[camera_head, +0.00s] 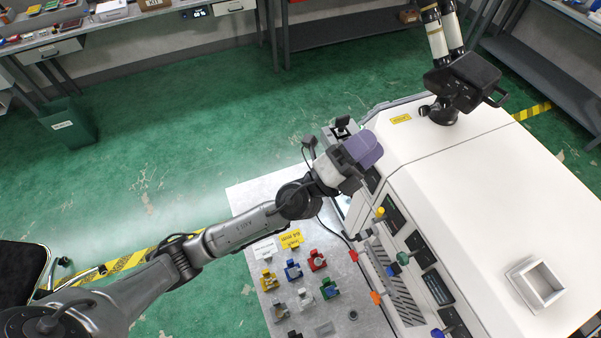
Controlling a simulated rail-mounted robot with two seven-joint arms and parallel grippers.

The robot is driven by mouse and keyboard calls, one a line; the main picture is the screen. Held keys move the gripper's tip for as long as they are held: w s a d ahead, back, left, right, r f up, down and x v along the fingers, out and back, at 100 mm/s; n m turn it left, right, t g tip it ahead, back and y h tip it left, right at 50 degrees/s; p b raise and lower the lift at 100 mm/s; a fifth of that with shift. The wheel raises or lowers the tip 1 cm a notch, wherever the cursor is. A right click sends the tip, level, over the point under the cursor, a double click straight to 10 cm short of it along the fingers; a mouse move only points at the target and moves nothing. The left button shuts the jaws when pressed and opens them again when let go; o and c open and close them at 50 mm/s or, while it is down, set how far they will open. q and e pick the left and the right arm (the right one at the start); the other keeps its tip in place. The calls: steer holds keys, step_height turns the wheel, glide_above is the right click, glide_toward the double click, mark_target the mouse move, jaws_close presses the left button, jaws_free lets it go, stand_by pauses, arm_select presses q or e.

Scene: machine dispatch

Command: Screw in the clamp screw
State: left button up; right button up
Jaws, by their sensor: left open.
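My left gripper (342,170) is above the joint between the metal table (248,196) and the white machine (450,170). It is open, but its fingertips are mostly hidden by the hand. A purple block (364,150) shows right beside the hand; I cannot tell whether they touch. I cannot pick out the clamp screw for certain. My right gripper is not in view.
Coloured knobs stick out of the machine's front, including a yellow one (380,213) and a green one (403,258). A white open box (537,284) sits on its top. A black device (462,82) stands at the back. The green floor (170,150) at left is mostly clear.

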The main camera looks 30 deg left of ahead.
arm_select(q)
steer(key=s+a+f+n+g+y+p, duration=0.1)
steer(key=s+a+f+n+y, duration=0.1)
steer(key=a+f+n+y, duration=0.3)
steer(key=s+a+f+n+g+y+p, duration=0.1)
steer(key=a+f+n+y, duration=0.4)
steer(key=n+y, duration=0.5)
steer(key=shift+s+a+f+n+g, duration=0.35)
steer(key=shift+s+f+n+g, duration=0.35)
steer(key=shift+s+f+n, duration=0.5)
steer(key=shift+r, duration=0.15)
